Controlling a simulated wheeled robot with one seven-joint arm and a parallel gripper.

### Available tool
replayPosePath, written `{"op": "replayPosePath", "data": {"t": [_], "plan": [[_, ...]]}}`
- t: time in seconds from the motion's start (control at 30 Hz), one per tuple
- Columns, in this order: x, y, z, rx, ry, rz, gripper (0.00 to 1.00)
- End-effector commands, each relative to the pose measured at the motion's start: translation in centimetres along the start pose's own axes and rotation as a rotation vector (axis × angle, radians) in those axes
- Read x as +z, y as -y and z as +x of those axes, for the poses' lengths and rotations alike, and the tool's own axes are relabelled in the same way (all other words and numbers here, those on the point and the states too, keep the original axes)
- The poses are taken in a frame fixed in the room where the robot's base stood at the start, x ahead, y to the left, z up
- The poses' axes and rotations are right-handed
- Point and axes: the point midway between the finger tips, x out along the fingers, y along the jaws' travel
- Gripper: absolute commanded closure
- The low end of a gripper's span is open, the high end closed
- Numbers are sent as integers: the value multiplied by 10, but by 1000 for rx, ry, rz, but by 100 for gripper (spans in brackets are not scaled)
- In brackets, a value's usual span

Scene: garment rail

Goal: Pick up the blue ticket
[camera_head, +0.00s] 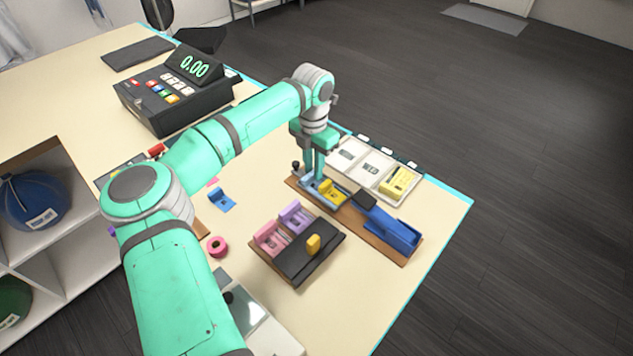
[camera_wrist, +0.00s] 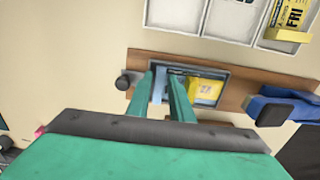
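A blue ticket-like piece with a raised block (camera_head: 221,199) lies on the counter, left of my gripper in the head view. My gripper (camera_head: 313,178) points down into a shallow tray on a wooden board (camera_head: 405,256). In the wrist view its two fingers (camera_wrist: 163,78) stand a little apart, with a light blue piece (camera_wrist: 159,88) between them. I cannot tell whether the fingers touch that piece, or whether it is a ticket. A yellow piece (camera_wrist: 207,91) sits in the tray just right of the fingers. The fingers partly hide the tray.
A black holder (camera_head: 297,282) with pink (camera_head: 270,239) and lilac (camera_head: 295,218) pieces stands in front of the board. A blue stapler-like device (camera_head: 390,229) is on the board's right end. White trays (camera_head: 360,168) lie behind. A pink ring (camera_head: 217,246) and a cash register (camera_head: 175,95) are to the left.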

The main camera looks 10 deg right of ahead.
Motion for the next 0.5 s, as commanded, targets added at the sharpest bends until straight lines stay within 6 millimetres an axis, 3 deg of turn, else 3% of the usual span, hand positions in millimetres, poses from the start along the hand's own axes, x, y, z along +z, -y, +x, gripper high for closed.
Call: {"op": "replayPosePath", "data": {"t": [0.03,0.07,0.5], "plan": [[0,0,0,0,0,0,93],[0,0,0,0,0,0,100],[0,0,-4,0,0,0,100]]}}
